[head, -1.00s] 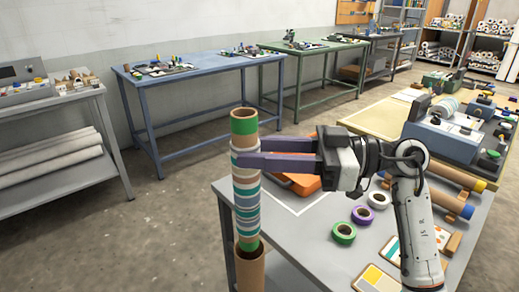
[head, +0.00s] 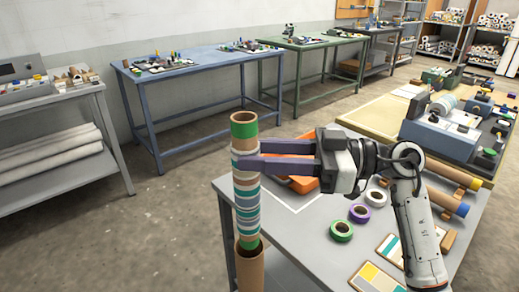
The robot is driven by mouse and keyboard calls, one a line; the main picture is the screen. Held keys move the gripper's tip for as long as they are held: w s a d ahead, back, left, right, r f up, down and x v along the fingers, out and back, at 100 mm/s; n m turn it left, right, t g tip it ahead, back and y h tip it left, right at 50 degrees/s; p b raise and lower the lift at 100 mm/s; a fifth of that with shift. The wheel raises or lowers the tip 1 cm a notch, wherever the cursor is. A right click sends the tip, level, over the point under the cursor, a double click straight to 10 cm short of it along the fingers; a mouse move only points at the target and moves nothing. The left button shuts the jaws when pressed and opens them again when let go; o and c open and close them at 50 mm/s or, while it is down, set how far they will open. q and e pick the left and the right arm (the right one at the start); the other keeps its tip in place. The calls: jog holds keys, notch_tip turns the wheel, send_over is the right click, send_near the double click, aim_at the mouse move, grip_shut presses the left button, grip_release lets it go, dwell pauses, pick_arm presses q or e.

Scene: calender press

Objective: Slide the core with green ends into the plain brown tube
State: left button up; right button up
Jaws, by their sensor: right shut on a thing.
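The core with green ends (head: 247,203) stands upright, wrapped in teal, grey and white stripes, with a brown tip above its upper green band. My right gripper (head: 247,164) is shut on it just below that band, its fingers reaching in from the right. The plain brown tube (head: 250,272) stands upright directly below, cut off by the bottom edge of the picture. The core's lower green end meets the tube's mouth; I cannot tell how far it is inside. My left gripper is not in view.
A grey table (head: 308,236) on the right bears an orange case (head: 303,184), a green tape roll (head: 341,231), a purple one (head: 360,213) and colour cards. A press (head: 440,132) stands behind it. A blue table (head: 190,84) is at the back. The floor on the left is clear.

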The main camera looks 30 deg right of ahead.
jog(key=shift+f, duration=0.1)
jog(key=shift+f, duration=1.65)
jog(key=shift+f, duration=0.15)
jog(key=shift+f+b, duration=0.6)
jog(key=shift+f, duration=1.25)
jog(key=shift+f, duration=0.15)
jog(key=shift+f+b, duration=0.3)
jog(key=shift+f, duration=1.55)
jog(key=o, duration=1.1)
